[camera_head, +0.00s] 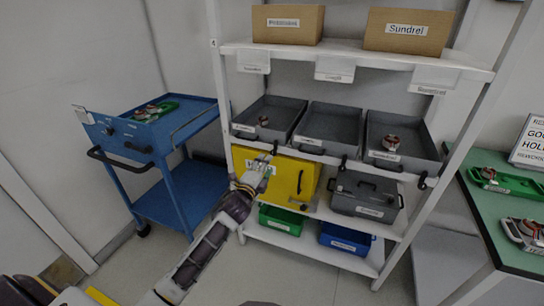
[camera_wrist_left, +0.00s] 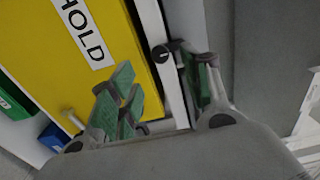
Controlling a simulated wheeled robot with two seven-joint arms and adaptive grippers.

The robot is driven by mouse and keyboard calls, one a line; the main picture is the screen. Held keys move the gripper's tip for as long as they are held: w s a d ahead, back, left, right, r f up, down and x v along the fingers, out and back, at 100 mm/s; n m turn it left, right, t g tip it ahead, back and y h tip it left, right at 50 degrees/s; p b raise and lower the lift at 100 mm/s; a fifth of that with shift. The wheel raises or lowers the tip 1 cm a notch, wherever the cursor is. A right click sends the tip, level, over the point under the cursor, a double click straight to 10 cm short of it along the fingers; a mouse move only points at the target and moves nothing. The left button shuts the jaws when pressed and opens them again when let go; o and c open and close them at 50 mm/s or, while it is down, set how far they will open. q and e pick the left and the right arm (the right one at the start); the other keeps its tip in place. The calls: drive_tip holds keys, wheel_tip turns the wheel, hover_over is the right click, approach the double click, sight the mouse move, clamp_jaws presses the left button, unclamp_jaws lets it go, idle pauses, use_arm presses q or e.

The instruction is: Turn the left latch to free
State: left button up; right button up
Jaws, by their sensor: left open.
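My left gripper (camera_head: 262,164) is open in front of the upper left of a yellow cabinet (camera_head: 284,182) on the shelf rack. In the left wrist view its green-padded fingers (camera_wrist_left: 165,78) spread either side of a white shelf edge (camera_wrist_left: 172,88). A small black latch (camera_wrist_left: 166,49) on that edge lies just beyond and between the fingertips. The left latch (camera_head: 275,147) also shows in the head view, close to the gripper. I cannot tell whether the fingers touch it. Two more black latches sit further right, a middle one (camera_head: 343,161) and a right one (camera_head: 422,180).
Grey bins (camera_head: 330,133) stand on the shelf above the latches. A grey case (camera_head: 366,205) stands right of the yellow cabinet, with a green bin (camera_head: 281,226) and a blue bin (camera_head: 345,243) below. A blue cart (camera_head: 180,185) stands left; a green-topped table (camera_head: 505,228) stands right.

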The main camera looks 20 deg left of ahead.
sight(273, 154)
use_arm(q)
drive_tip(key=w, duration=0.2)
drive_tip(key=shift+w, duration=0.35)
drive_tip(key=shift+w+b, duration=0.3)
drive_tip(key=shift+w, duration=2.25)
use_arm(e)
drive_tip(key=shift+w+a+r, duration=0.25)
drive_tip(key=shift+r, duration=0.3)
drive_tip(key=shift+w+a+r, duration=0.2)
drive_tip(key=shift+w+r, duration=0.05)
drive_tip(key=shift+r, duration=0.25)
drive_tip(key=shift+s, duration=0.15)
use_arm(q)
drive_tip(key=shift+c, duration=0.2)
drive_tip(key=c, duration=1)
use_arm(e)
drive_tip(key=shift+w+r, duration=0.1)
drive_tip(key=shift+w, duration=0.5)
